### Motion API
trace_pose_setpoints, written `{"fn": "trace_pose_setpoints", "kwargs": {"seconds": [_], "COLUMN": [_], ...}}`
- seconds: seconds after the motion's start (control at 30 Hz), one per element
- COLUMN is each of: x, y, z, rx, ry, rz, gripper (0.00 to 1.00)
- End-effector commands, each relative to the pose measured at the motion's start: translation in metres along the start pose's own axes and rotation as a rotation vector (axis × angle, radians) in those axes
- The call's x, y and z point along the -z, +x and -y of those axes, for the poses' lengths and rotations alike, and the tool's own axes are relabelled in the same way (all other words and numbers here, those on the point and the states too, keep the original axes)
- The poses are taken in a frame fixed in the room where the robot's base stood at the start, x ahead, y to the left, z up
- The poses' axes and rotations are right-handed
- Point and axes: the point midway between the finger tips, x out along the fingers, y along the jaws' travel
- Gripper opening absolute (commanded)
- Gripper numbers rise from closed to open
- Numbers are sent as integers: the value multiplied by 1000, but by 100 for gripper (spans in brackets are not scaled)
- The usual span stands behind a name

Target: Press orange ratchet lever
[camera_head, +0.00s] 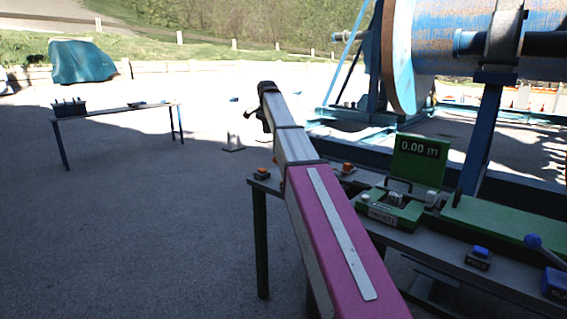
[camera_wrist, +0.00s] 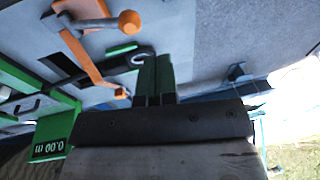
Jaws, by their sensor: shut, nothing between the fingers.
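Two orange parts show at the upper left of the wrist view: a lever with a round knob (camera_wrist: 129,21) and a longer slanting orange bar (camera_wrist: 82,58) below it, ending in a small orange tip. I cannot tell for certain which is the ratchet lever. My gripper (camera_wrist: 154,58) is shut and empty, its dark green fingers pointing up in the wrist view. The fingertips are right of the bar's end, with a dark looped part (camera_wrist: 142,57) close by; contact cannot be judged. In the head view my arm hides part of the bench, and the fingers are not clear.
A green display (camera_head: 419,151) reads 0.00 m above a green measuring unit (camera_head: 391,208) on the bench. A blue-knobbed lever (camera_head: 533,241) stands at the right. The large cable reel (camera_head: 403,55) is behind. Another table (camera_head: 115,109) stands at the left, with open pavement between.

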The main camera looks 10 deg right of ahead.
Motion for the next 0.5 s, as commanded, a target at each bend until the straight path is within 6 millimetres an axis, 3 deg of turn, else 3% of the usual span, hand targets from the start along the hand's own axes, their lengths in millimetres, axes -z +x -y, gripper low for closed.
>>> {"fn": "trace_pose_setpoints", "kwargs": {"seconds": [0.03,0.2,0.5], "x": [-5,-11,-12], "y": [-11,-37,-45], "z": [-13,-37,-43], "rx": [-7,-32,-40], "ry": [-1,-4,-4], "rz": [-8,-28,-33], "gripper": [0,0,0]}}
